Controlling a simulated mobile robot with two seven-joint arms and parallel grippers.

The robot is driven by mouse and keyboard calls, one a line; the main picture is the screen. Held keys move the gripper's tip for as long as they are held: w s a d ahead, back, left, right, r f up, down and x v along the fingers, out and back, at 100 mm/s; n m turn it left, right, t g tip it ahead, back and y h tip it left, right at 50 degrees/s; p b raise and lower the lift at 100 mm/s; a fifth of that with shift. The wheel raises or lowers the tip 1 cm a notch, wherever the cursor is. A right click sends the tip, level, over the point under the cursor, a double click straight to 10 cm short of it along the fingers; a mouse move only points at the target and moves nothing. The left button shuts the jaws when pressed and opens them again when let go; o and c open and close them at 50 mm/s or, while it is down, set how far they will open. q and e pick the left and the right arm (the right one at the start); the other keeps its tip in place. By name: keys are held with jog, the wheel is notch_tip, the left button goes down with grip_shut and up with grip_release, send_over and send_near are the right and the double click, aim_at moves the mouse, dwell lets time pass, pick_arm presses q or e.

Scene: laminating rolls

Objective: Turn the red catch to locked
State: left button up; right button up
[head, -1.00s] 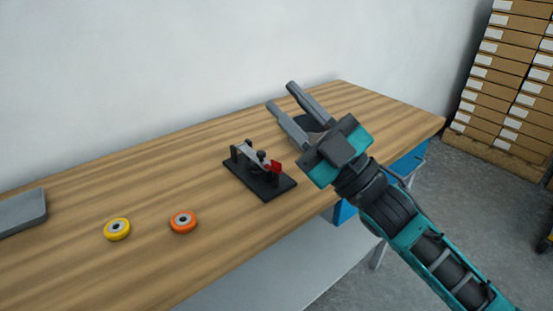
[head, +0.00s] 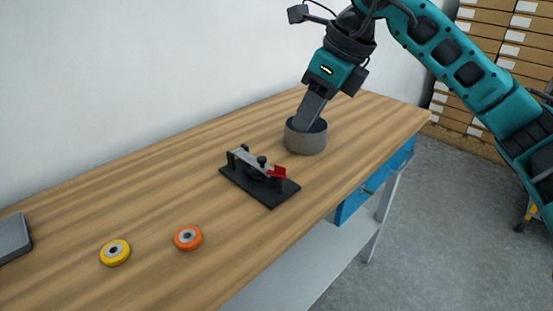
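The red catch (head: 278,171) sits at the right end of a small black fixture (head: 262,187) on the wooden table. The fixture has a black base, upright posts, a grey bar and dark knobs. My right gripper (head: 308,127) points down at a grey round cup (head: 306,143) behind and to the right of the fixture. Its fingertips are at or inside the cup's opening, apart from the catch. The fingers overlap from this side, so their opening cannot be told. My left gripper is out of view.
A yellow roll (head: 115,252) and an orange roll (head: 188,238) lie on the wooden table (head: 150,215), front left. A grey flat object (head: 12,238) is at the left edge. Stacked boxes (head: 465,75) stand beyond the table's right end. The table around the fixture is clear.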

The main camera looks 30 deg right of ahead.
aim_at(276, 170)
jog(key=b+x, duration=0.1)
jog(key=x, duration=1.1)
jog(key=shift+w+d+f, duration=0.1)
jog(key=shift+w+f, duration=0.05)
jog(key=shift+f, duration=0.2)
grip_shut()
